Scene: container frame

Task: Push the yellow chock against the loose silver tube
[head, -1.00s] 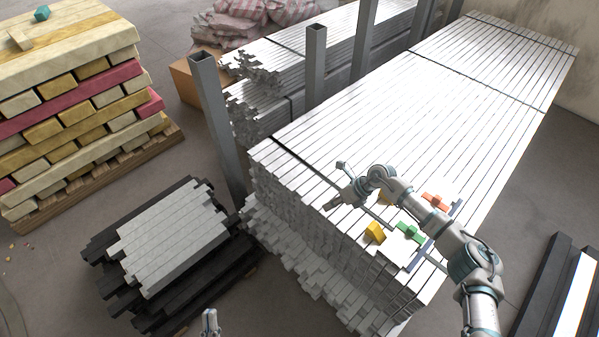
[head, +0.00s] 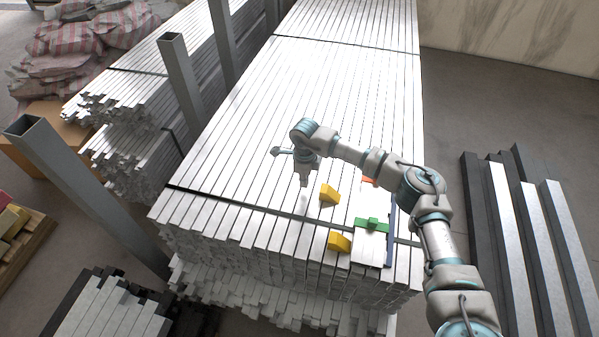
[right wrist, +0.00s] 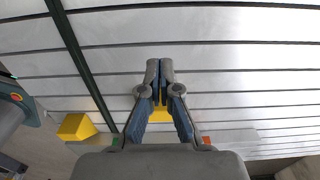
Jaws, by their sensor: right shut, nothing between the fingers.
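Two yellow chocks lie on the stack of silver tubes (head: 270,100). The far yellow chock (head: 330,194) is beyond the dark strap; the near yellow chock (head: 339,241) is on the front side of it. My right gripper (head: 304,182) points down just left of the far chock, fingers together and empty. In the right wrist view the shut fingers (right wrist: 160,68) partly hide one chock (right wrist: 160,113); the other chock (right wrist: 75,127) shows at the left. I cannot single out the loose silver tube among the tubes. My left gripper is out of view.
A green block (head: 372,225) on a pale plate and a partly hidden orange piece (head: 368,181) are right of the chocks. The dark strap (head: 250,205) crosses the stack. Grey posts (head: 180,75) stand along the left. Dark and light beams (head: 525,230) lie on the floor at right.

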